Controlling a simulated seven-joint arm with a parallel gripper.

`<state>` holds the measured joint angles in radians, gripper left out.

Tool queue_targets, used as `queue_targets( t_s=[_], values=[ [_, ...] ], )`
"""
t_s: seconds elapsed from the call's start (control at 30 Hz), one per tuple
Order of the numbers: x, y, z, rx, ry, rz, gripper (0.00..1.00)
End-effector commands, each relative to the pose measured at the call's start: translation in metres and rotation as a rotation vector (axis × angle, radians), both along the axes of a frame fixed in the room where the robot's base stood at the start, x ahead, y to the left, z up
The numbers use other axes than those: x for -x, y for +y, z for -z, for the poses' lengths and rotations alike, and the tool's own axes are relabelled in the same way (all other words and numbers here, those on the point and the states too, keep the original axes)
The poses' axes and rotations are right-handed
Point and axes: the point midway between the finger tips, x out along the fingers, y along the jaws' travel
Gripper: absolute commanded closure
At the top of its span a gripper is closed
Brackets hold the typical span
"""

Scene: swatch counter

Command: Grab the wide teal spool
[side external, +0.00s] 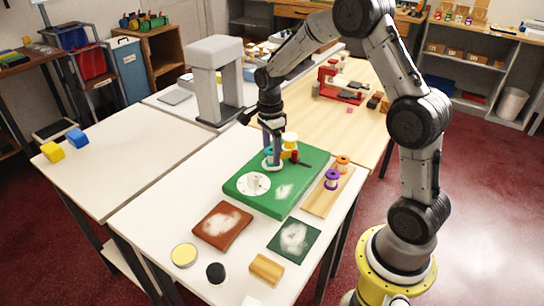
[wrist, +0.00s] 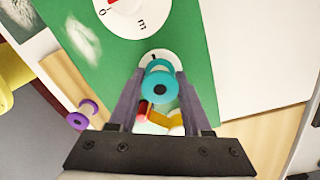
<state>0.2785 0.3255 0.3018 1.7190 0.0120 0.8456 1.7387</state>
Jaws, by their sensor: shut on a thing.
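The wide teal spool (wrist: 160,86) is between the two fingers of my gripper (wrist: 161,76) in the wrist view, with its round end and dark centre hole facing the camera. In the side view my gripper (side external: 271,152) points down and is shut on the teal spool (side external: 269,163), which is partly hidden by the fingers. The spool is at or just above the green board (side external: 240,187); I cannot tell if it touches. A yellow spool (side external: 290,140) and a red piece (side external: 295,156) stand close to the right.
A wooden strip (side external: 318,206) holds a purple spool (side external: 332,179) and an orange spool (side external: 343,163). A white dial (side external: 253,184) lies on the board. Brown (side external: 222,226) and dark green (side external: 294,238) pads lie in front. The white table at left is mostly clear.

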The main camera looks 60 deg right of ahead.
Motion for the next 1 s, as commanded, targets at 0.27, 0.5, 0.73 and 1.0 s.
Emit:
queue_targets(
  t_s=[0.27,0.5,0.73,1.0],
  values=[
    [0.0,0.0,0.0,0.0,0.0,0.0,1.0],
    [-0.001,0.0,-0.009,0.001,-0.002,0.0,1.0],
    [0.006,0.002,-0.041,0.001,-0.005,0.0,1.0],
    [0.057,0.016,-0.097,0.002,-0.006,0.0,1.0]
  ],
)
